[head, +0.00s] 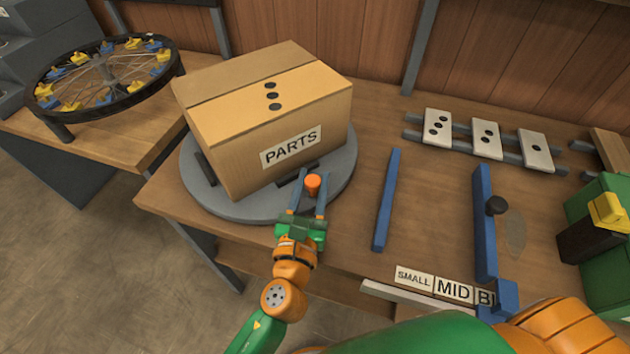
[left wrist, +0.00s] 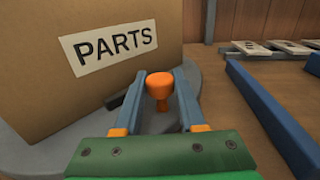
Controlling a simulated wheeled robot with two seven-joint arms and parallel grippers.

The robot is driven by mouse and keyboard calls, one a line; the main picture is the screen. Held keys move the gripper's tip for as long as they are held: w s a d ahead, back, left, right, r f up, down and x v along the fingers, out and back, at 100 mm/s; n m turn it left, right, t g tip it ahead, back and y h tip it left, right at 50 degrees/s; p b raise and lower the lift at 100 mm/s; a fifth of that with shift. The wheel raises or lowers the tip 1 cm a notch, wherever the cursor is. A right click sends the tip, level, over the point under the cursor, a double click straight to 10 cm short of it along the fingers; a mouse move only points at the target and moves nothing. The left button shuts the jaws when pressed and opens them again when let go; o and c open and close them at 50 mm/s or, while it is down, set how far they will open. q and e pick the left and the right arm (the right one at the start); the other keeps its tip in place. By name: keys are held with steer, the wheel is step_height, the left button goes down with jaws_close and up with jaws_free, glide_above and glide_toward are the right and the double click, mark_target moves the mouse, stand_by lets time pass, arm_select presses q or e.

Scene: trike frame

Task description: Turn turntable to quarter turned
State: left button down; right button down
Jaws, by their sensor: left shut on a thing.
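The grey round turntable (head: 240,207) sits on the wooden bench. A closed cardboard box (head: 235,155) stands on it, with its PARTS label facing the front and slightly right. An orange knob (head: 313,183) stands up from the turntable's front edge. My left gripper (head: 307,202) is shut on this knob. In the left wrist view the orange knob (left wrist: 159,88) is between the fingers, and the box (left wrist: 80,80) rises just behind. My right gripper is not in view; only part of that arm shows at the lower right.
A blue bar (head: 386,200) lies right of the turntable. Dotted white tiles (head: 486,140) sit on rails at the back right. A spoked wheel (head: 105,75) rests on the left bench.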

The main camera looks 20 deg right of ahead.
arm_select(q)
steer(key=shift+f, duration=0.1)
steer(key=c, duration=0.5)
jaws_free()
steer(key=shift+w, duration=0.1)
steer(key=v, duration=0.7)
steer(key=shift+a, duration=0.1)
